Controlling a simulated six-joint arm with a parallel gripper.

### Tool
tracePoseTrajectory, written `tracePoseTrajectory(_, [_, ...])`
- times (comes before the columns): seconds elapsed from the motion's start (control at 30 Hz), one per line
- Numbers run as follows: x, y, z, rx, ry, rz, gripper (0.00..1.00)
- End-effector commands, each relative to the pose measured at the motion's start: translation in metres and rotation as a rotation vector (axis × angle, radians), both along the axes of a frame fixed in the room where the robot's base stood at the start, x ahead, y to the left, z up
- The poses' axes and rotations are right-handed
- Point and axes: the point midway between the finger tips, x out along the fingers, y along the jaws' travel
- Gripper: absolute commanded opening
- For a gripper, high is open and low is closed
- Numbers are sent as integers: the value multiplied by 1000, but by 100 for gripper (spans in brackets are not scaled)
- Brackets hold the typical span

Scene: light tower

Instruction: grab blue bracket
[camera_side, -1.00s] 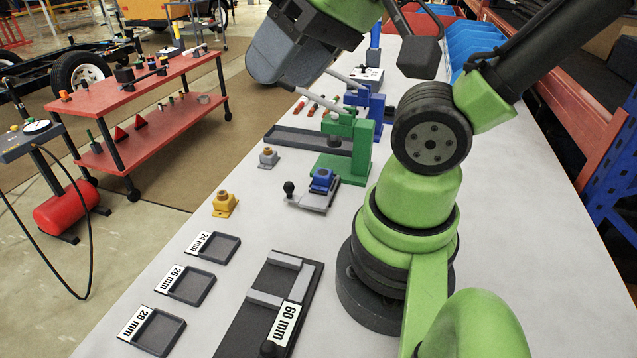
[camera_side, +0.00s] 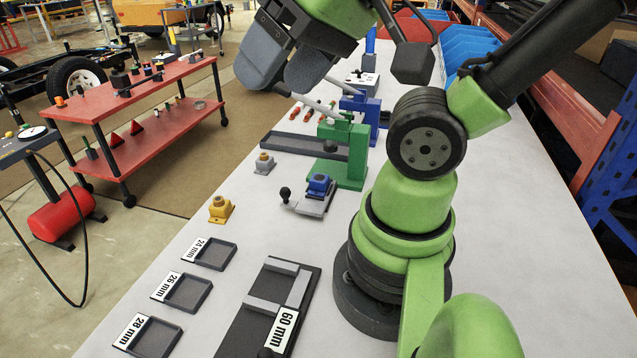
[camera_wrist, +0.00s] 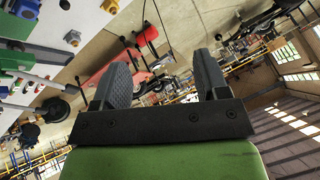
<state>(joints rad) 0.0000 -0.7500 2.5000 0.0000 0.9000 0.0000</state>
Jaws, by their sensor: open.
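The blue bracket (camera_side: 319,184) sits in a small grey fixture (camera_side: 312,200) with a black-knobbed lever, on the light bench in front of the green press. My gripper (camera_side: 287,75) is high above the far part of the bench, well away from the bracket, with its two grey fingers apart and nothing between them. In the wrist view my gripper (camera_wrist: 166,82) is also open and empty. A blue piece at that view's top left edge looks like the blue bracket (camera_wrist: 25,8), partly cut off.
A grey bracket (camera_side: 264,163) and a yellow bracket (camera_side: 221,208) stand left of the fixture. The green press (camera_side: 350,155) and a blue press (camera_side: 365,110) rise behind it. Labelled trays (camera_side: 210,254) and a 60 mm fixture (camera_side: 272,305) lie in front. The bench's left edge is close by.

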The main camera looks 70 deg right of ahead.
Motion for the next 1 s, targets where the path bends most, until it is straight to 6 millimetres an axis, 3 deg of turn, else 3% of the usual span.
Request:
tracePoseTrajectory(0.13, [6, -5, -3, 27, 33, -77, 68])
tracePoseTrajectory(0.23, [20, -21, -10, 97, 110, -280, 68])
tracePoseTrajectory(0.4, [50, -71, -40, 289, 277, -863, 68])
tracePoseTrajectory(0.53, [59, -118, -73, 443, 369, -1353, 68])
tracePoseTrajectory(0.7, [51, -173, -124, 617, 434, -1957, 68])
tracePoseTrajectory(0.8, [40, -194, -150, 689, 443, -2230, 68])
tracePoseTrajectory(1.0, [26, -212, -177, 759, 439, -2510, 68])
